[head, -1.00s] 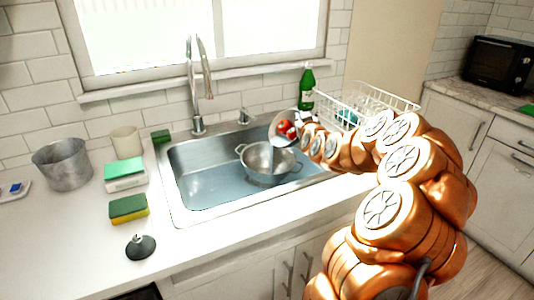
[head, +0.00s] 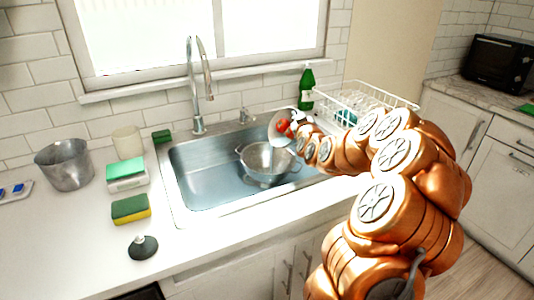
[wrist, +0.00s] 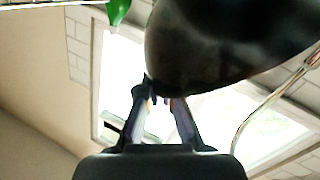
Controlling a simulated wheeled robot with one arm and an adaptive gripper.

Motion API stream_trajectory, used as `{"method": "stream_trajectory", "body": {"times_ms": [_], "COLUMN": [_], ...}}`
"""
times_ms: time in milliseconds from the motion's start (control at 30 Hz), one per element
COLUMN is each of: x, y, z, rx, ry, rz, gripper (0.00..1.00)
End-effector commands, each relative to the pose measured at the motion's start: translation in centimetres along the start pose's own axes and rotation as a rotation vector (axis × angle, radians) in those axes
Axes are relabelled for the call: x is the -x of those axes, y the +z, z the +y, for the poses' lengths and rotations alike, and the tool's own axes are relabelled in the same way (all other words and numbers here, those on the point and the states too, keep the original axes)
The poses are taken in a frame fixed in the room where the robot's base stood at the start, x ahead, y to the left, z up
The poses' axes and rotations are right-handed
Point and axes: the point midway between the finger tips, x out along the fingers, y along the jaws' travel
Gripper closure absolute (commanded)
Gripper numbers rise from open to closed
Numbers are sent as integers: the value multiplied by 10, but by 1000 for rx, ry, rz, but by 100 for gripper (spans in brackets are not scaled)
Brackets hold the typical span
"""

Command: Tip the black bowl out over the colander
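The black bowl (wrist: 215,45) fills the upper part of the wrist view, its dark outside facing that camera. In the head view the bowl (head: 277,138) is tilted, its pale inside facing the head camera. Red round items (head: 284,126) show inside it. My gripper (wrist: 160,100) is shut on the bowl's edge; in the head view the fingers are mostly hidden by the bowl and arm. The bowl hangs in the air above the metal colander (head: 266,163), toward its back right. The two-handled colander stands in the sink, with no red items visible in it.
The sink (head: 205,180) has a tall faucet (head: 193,85) behind it. A green bottle (head: 306,88) and white dish rack (head: 375,98) stand close behind the bowl. A metal pot (head: 64,165), cup (head: 128,142) and sponges (head: 130,208) are on the left counter.

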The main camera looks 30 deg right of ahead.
Motion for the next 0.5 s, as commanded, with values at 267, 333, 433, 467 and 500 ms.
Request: {"method": "stream_trajectory", "body": {"times_ms": [267, 333, 433, 467, 500], "x": [1, 2, 3, 3, 3], "y": [-6, -7, -8, -8, -9], "z": [-1, -1, -2, -3, -3], "rx": [31, 40, 54, 58, 62], "ry": [9, 11, 13, 14, 15], "rz": [15, 19, 24, 25, 26], "gripper": [100, 100, 100, 100, 100]}}
